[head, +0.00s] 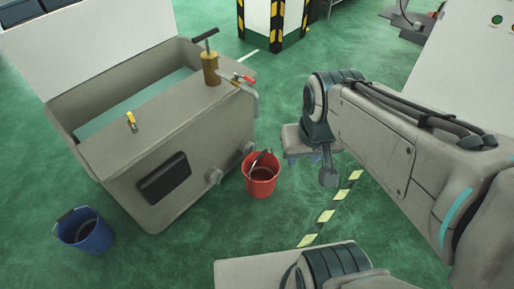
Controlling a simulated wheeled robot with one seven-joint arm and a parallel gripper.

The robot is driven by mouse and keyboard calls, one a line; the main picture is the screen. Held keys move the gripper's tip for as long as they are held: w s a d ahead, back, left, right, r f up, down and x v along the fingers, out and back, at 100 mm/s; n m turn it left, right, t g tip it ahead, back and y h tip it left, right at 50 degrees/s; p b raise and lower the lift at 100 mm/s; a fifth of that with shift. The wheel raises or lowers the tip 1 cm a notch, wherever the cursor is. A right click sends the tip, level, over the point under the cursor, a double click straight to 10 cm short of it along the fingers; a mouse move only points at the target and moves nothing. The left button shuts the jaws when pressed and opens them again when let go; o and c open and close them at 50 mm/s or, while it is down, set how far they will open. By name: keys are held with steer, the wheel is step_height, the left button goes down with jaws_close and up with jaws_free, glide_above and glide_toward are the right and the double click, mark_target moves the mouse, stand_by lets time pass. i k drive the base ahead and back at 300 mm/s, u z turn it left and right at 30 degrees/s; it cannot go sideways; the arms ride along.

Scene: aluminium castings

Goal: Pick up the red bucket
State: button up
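The red bucket (260,183) stands upright on the green floor, just right of the large grey washing tank. The fingers are too small and too covered by the arm to tell open from shut. Nothing is seen held.
The grey tank (125,185) with its raised lid fills the left, close beside the bucket. A blue bucket (85,236) stands at its front left corner. A yellow-and-black striped pillar (274,22) is behind. Floor in front of the red bucket is clear, with a striped line (327,215) to its right.

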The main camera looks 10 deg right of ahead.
mark_target(261, 169)
steer(key=z, duration=0.35)
steer(key=i, duration=0.9)
steer(key=u, duration=0.5)
